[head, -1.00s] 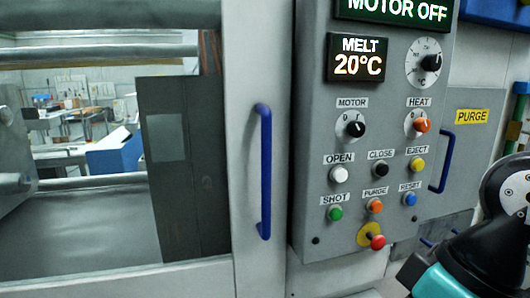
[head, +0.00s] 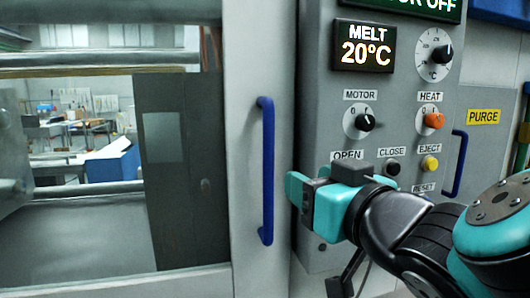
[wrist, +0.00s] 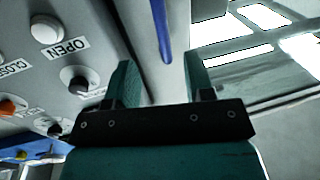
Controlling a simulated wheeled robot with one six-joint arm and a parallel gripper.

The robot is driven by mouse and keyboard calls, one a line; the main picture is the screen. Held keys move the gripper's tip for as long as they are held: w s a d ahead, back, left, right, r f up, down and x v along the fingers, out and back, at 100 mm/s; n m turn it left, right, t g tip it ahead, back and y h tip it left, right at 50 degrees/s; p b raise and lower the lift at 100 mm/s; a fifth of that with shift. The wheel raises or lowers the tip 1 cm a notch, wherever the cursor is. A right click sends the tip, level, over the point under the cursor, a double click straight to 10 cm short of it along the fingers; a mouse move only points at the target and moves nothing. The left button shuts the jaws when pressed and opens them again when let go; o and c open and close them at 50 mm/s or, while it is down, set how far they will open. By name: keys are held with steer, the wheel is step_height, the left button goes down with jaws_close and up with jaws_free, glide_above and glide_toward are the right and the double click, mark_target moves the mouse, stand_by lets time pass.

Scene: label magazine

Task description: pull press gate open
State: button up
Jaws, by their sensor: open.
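The press gate (head: 241,130) is a pale grey frame around a window, at the left of the head view. Its blue vertical bar handle (head: 267,170) stands on the frame's right side. My gripper (head: 304,195) is open and empty, just right of the handle's lower half, in front of the control panel's left edge. In the wrist view the handle (wrist: 160,28) comes down from the top edge, its end in line with the gap between my two teal fingers (wrist: 160,80). I see no contact with the handle.
The grey control panel (head: 318,120) stands right of the gate, with the motor knob (head: 365,122), heat knob (head: 433,121) and several buttons close to my arm. A second blue handle (head: 456,165) is by the purge sign (head: 484,117). Free room lies left of the gate handle.

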mark_target(272, 161)
steer(key=p+x, duration=0.4)
steer(key=p, duration=0.1)
steer(key=p+x, duration=0.4)
steer(key=x, duration=0.1)
steer(key=p+x, duration=0.5)
steer(key=shift+r+p, duration=0.25)
steer(key=shift+p, duration=0.1)
steer(key=shift+w+a+f+p, duration=0.1)
steer(key=shift+w+a+p, duration=0.05)
steer(key=shift+w+p, duration=0.15)
steer(key=shift+w+a+f+p, duration=0.15)
steer(key=shift+w, duration=0.25)
jaws_close()
